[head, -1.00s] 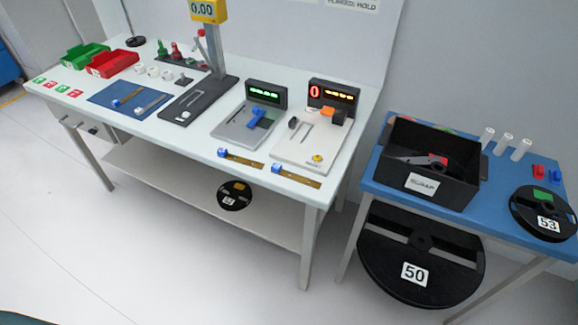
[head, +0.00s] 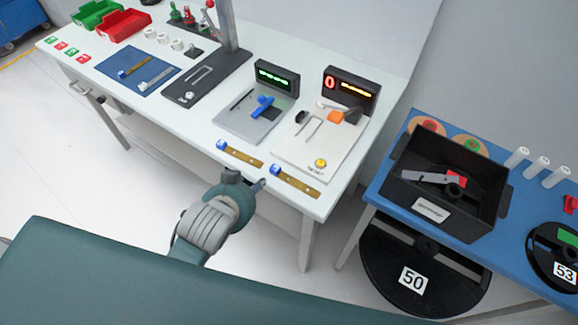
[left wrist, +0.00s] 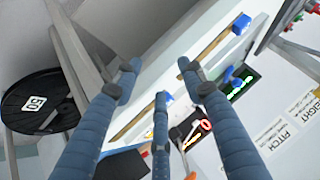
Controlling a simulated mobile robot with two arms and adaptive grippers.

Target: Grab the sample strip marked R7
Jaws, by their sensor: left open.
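Two brown sample strips with blue ends lie near the front edge of the white bench, a left one (head: 243,156) and a right one (head: 297,184). A third brown strip (head: 136,66) lies on the blue mat. No R7 marking is readable on any of them. My left gripper (head: 247,178) is in front of the bench edge, close to the two front strips and touching neither visibly. In the left wrist view its fingers (left wrist: 158,80) are spread and empty. One front strip (left wrist: 207,47) shows beyond them; the other (left wrist: 130,123) is partly hidden by a finger. My right gripper is out of view.
Two devices with lit displays, grey (head: 240,122) and white (head: 297,148), stand behind the strips. At right, a blue table (head: 385,192) carries a black bin (head: 455,215). A black reel marked 50 (head: 375,270) is below it.

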